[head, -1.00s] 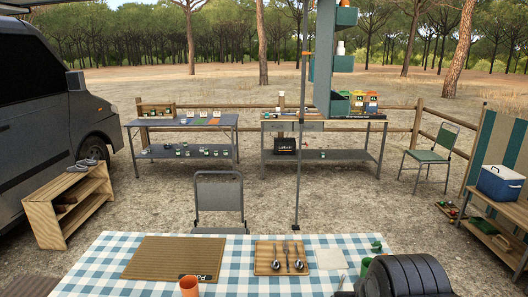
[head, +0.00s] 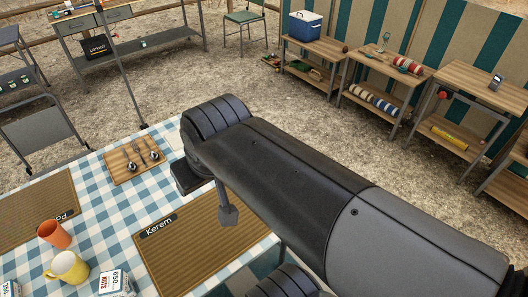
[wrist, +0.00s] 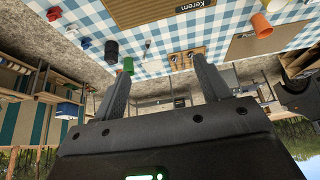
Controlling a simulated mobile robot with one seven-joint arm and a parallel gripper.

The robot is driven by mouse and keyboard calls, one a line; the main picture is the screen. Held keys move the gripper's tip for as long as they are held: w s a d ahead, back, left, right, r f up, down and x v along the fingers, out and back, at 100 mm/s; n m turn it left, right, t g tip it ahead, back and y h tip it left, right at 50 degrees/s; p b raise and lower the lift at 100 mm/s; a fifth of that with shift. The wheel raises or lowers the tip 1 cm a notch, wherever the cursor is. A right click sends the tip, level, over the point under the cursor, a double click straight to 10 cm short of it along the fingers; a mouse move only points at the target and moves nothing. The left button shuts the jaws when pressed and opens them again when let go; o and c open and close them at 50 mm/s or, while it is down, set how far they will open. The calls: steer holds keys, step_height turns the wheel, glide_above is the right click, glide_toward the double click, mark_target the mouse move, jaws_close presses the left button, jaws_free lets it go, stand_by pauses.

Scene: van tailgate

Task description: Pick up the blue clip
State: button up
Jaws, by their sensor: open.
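In the wrist view my gripper (wrist: 160,72) is open, with its two dark fingers apart and nothing between them. A small blue thing (wrist: 85,43) lies near the edge of the checked tablecloth (wrist: 150,28), left of the fingers in that view. It may be the blue clip, but it is too small to be sure. A small red thing (wrist: 54,13) and a blue-and-white one (wrist: 72,30) are near it. In the head view my arm reaches over the table and hides that part of the cloth; no blue clip shows there.
A wooden board with spoons (head: 135,160), a Kerem placemat (head: 190,250), an orange cup (head: 54,233) and a yellow mug (head: 68,268) stand on the table. A dark cup (wrist: 111,50) is near the fingers. Side shelves and a blue cooler (head: 304,26) stand beyond open ground.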

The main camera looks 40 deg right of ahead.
steer(key=w+d+f+g+h, duration=0.1)
steer(key=w+d+f+g, duration=0.15)
steer(key=w+d, duration=0.6)
steer(key=w+d+f+g+h, duration=0.1)
steer(key=w+d+f, duration=0.2)
steer(key=w+d, duration=0.55)
steer(key=w+d+f+g+y, duration=0.1)
steer(key=w+d+f, duration=0.3)
steer(key=d+f, duration=0.55)
steer(key=w+d+f+g+y, duration=0.1)
steer(key=w+d+f, duration=0.2)
steer(key=d+f, duration=0.65)
steer(key=shift+n, duration=0.4)
steer(key=f, duration=0.7)
steer(key=a+f, duration=0.1)
steer(key=f, duration=0.2)
steer(key=shift+w+f, duration=0.2)
steer(key=shift+w, duration=0.1)
steer(key=shift+c, duration=0.2)
steer(key=c, duration=1)
steer(key=shift+r, duration=0.1)
